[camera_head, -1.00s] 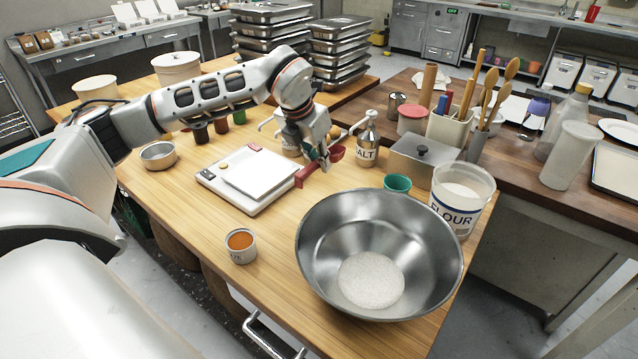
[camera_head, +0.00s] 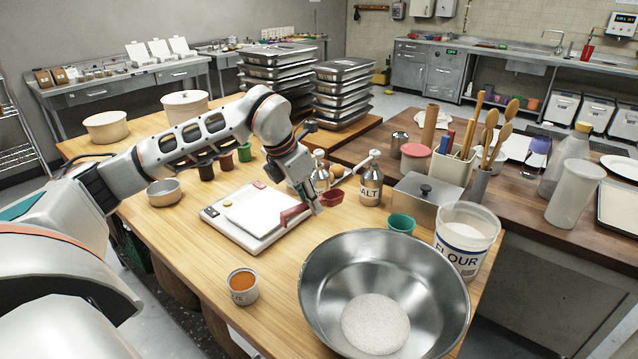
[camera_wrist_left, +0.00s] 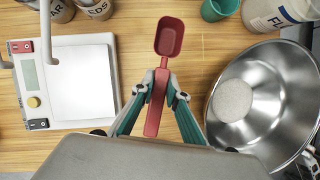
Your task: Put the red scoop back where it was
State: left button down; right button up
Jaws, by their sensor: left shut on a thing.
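The red scoop has a rectangular bowl (camera_head: 332,197) and a flat handle (camera_head: 293,214). My left gripper (camera_head: 314,207) is shut on the handle, bowl pointing away from it. In the left wrist view the green-sided fingers (camera_wrist_left: 160,86) pinch the handle, and the scoop's bowl (camera_wrist_left: 170,38) looks empty. The scoop is above the wooden table, between the white scale (camera_wrist_left: 85,88) and the steel mixing bowl (camera_wrist_left: 285,80). I cannot tell how high it is, or whether it touches anything.
A green cup (camera_head: 402,224), flour tub (camera_head: 465,238) and lidded steel box (camera_head: 424,193) are to the right. A small orange-filled tin (camera_head: 243,288) stands in front.

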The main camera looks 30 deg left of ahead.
pick_arm(q)
jog(key=m, duration=0.2)
send_over(305, 251)
jog(key=s, duration=0.1)
notch_tip(305, 251, down, 4)
jog(key=shift+s+a+f+b, duration=0.2)
jog(key=shift+a+f+b, duration=0.05)
jog(key=shift+f+b, duration=0.5)
notch_tip(305, 251, down, 5)
jog(key=b, duration=0.4)
jog(key=shift+f, duration=0.15)
jog(key=shift+f+b, duration=0.4)
jog(key=shift+f, duration=0.25)
jog(key=c, duration=2.4)
grip_release()
jog(key=o, duration=0.5)
